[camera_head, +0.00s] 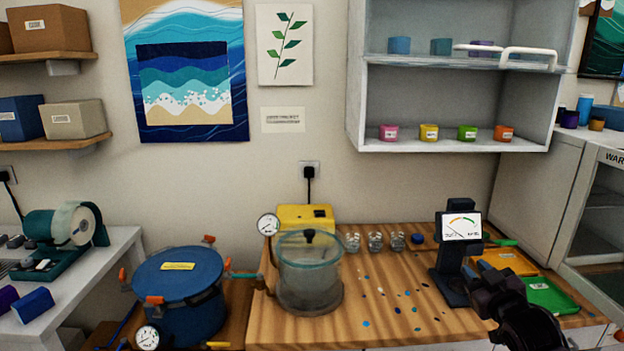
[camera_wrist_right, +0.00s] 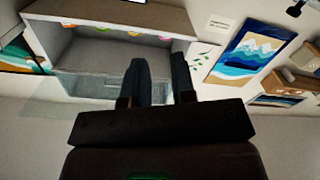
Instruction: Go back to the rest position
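My right gripper (camera_head: 480,270) is dark and reaches in from the lower right, in front of the gauge stand and over the right side of the wooden worktop (camera_head: 385,325). In the right wrist view my right gripper (camera_wrist_right: 160,72) shows two dark fingers with a gap between them and nothing held. The wall cabinet shows behind the fingers there. My left gripper is not in view.
A gauge stand (camera_head: 461,228), an orange tray (camera_head: 505,262) and a green tray (camera_head: 547,296) are close to my right gripper. A glass chamber (camera_head: 309,285), small clear cups (camera_head: 375,242) and a blue pot (camera_head: 180,285) stand further left. An open cabinet (camera_head: 455,100) hangs above.

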